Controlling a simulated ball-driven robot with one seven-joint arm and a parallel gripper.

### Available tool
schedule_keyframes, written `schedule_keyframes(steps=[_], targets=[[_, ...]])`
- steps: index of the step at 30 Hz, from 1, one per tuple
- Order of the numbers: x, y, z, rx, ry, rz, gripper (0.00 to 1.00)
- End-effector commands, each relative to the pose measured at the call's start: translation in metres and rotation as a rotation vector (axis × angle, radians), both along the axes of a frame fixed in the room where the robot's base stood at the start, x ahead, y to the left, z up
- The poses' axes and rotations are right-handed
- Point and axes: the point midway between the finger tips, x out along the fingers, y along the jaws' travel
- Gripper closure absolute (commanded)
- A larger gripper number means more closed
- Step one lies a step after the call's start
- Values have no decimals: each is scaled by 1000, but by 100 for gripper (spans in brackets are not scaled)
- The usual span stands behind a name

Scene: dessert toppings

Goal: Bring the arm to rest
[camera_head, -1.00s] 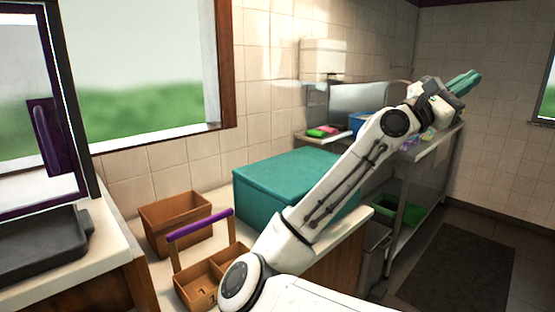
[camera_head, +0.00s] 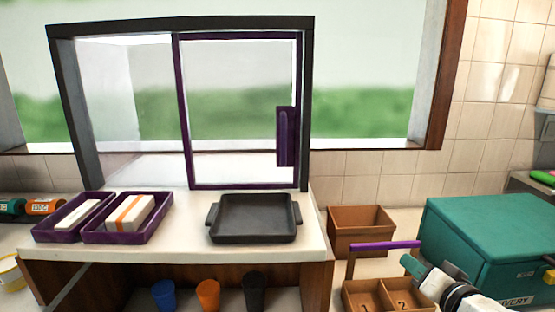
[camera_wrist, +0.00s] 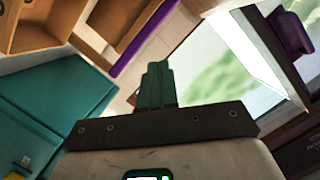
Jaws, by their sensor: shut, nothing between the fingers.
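My gripper (camera_head: 408,264) is at the lower right of the head view, in front of the teal box and just right of the purple-handled carrier. Its teal fingers are shut with nothing between them. In the wrist view the closed fingers (camera_wrist: 157,84) stand in the middle, with the window and wall beyond. Most of my arm lies outside the head view.
A teal box (camera_head: 470,225), a brown bin (camera_head: 361,234) and a two-compartment carrier (camera_head: 385,245) stand near my gripper. A counter (camera_head: 190,240) at the left holds a dark tray (camera_head: 254,218), purple trays (camera_head: 128,236) and a framed sliding window (camera_head: 182,110). Cups stand below.

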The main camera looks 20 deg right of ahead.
Motion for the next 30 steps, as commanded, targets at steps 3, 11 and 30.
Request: schedule_keyframes(steps=[3, 11, 30], targets=[[-28, 39, -70, -87, 275, 100, 100], [-140, 109, -190, -261, 832, 362, 100], [-271, 152, -243, -378, 1275, 637, 100]])
